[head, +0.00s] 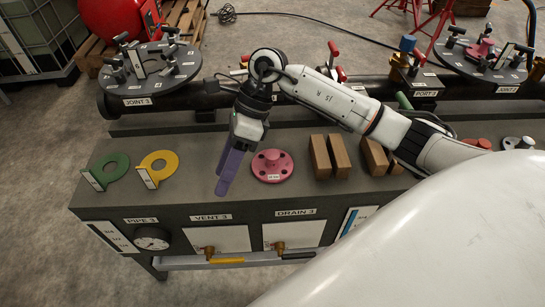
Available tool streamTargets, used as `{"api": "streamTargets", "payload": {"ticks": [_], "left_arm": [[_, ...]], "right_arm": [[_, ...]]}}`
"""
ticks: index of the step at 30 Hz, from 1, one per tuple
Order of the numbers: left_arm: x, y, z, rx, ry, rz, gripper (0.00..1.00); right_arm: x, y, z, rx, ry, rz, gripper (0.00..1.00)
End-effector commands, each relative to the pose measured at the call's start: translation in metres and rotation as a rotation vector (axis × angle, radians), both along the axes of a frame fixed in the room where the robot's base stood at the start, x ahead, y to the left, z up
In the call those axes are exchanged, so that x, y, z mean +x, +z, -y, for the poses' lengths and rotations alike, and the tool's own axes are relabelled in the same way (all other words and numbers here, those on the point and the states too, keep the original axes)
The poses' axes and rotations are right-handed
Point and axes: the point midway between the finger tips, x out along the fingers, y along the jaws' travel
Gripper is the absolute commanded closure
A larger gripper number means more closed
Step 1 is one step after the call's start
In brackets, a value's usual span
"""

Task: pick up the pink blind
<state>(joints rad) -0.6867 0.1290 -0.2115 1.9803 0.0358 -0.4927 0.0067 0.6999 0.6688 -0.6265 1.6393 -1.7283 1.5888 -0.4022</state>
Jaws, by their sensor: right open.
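The pink blind (271,165) is a round pink disc with a raised centre, dark bolt holes and a small white label. It lies flat on the grey bench top, right of the middle of its left half. My right gripper (227,176) has purple fingers and points down just left of the pink blind, apart from it in the picture. It is open with nothing seen between its fingers. Its height above the bench is hard to tell. My left gripper is not in view.
A yellow ring (158,169) and a green ring (109,171) with tabs lie to the left. Wooden blocks (320,157) stand to the right. A dark pipe with a round flange (150,66) runs behind. Valves and a gauge (152,238) are on the front panel.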

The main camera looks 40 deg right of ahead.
Motion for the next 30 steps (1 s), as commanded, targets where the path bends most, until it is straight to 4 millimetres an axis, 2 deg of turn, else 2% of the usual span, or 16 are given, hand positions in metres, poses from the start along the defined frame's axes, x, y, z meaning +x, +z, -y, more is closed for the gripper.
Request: {"api": "streamTargets", "payload": {"ticks": [1, 3, 6, 9, 16, 23, 30], "left_arm": [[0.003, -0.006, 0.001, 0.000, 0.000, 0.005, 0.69], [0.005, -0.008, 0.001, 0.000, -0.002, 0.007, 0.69], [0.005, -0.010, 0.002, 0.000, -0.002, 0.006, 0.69], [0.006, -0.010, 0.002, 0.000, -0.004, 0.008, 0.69], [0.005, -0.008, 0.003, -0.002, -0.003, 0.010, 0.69], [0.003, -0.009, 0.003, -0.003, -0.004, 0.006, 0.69], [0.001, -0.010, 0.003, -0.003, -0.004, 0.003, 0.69]], "right_arm": [[0.014, 0.001, 0.040, -0.150, 0.012, 0.035, 0.53], [0.023, 0.009, 0.086, -0.318, 0.014, 0.053, 0.53], [0.029, 0.022, 0.129, -0.473, 0.003, 0.056, 0.53], [0.030, 0.026, 0.149, -0.545, -0.007, 0.050, 0.53], [0.029, -0.006, 0.152, -0.558, -0.009, 0.044, 0.53], [0.029, -0.024, 0.151, -0.556, -0.007, 0.048, 0.53], [0.026, -0.060, 0.146, -0.555, -0.009, 0.047, 0.53]]}}
